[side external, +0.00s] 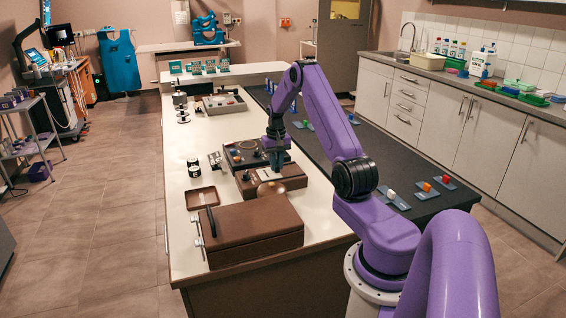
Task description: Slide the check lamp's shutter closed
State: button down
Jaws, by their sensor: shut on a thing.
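The check lamp appears to be the low brown box (294,183) in the middle of the pale table, with a light plate on top and a round, pale golden disc (271,189) at its front side. My gripper (277,168) points straight down at the top of this box, with its dark fingers low over the plate. It is shut on a small part there, apparently the shutter's grip. The fingers and the distance hide that part, and I cannot tell how far the shutter is across.
A large brown case (252,232) with a black handle stands in front, beside a small brown tray (202,198). A dark panel with knobs (240,154) sits just behind the lamp.

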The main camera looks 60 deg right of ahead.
jog(key=shift+w+a, duration=0.25)
jog(key=c, duration=1.1)
grip_release()
jog(key=shift+o, duration=0.3)
jog(key=shift+s, duration=0.1)
jog(key=shift+d+r, duration=0.1)
notch_tip(320, 180, up, 17)
jog(key=shift+r, duration=0.15)
